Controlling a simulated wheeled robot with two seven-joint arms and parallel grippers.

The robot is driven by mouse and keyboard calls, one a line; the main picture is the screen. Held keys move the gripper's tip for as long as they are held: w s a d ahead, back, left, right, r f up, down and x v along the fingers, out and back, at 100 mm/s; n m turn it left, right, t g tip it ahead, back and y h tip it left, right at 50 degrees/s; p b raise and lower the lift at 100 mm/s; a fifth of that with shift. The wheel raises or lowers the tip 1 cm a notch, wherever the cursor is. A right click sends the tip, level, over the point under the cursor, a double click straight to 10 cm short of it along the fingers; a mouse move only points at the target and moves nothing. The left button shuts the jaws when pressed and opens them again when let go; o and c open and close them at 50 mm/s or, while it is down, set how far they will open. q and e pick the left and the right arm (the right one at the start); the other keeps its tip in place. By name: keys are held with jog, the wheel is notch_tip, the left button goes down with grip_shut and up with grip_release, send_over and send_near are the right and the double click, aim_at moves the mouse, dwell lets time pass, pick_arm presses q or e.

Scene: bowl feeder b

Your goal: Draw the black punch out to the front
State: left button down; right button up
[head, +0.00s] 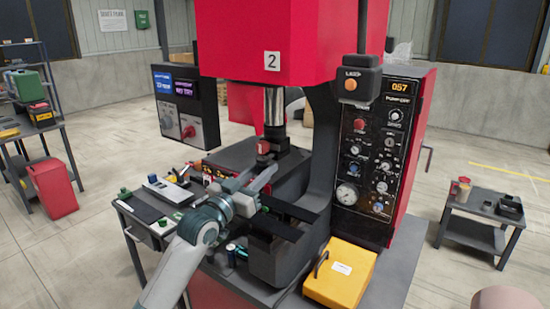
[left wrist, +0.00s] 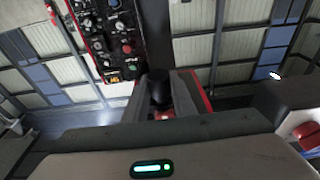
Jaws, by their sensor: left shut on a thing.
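My left gripper (head: 265,170) reaches in from the front at the middle of the red press (head: 250,45). It is shut on the black punch (head: 264,159), which stands under the steel ram (head: 274,105) and shows a red part. In the left wrist view, the punch (left wrist: 158,90) is a dark cylinder between the two grey fingers, with red below it. The fingers hide part of the punch. I cannot tell whether its top touches the ram. My right gripper is not in view.
The press's dark frame and control panel (head: 375,150) stand close on the right. A yellow box (head: 340,272) sits at the front right. A side table (head: 136,212) with small parts is at the left. Open floor lies beyond the press on both sides.

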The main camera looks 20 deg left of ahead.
pick_arm(q)
jog(key=shift+s+a+r+p, duration=0.1)
jog(key=shift+s+a+p, duration=0.1)
jog(key=shift+s, duration=0.3)
jog(key=shift+s+a+r+p, duration=0.1)
jog(key=shift+s+a+p, duration=0.05)
jog(key=shift+s, duration=0.3)
jog(key=shift+f, duration=0.1)
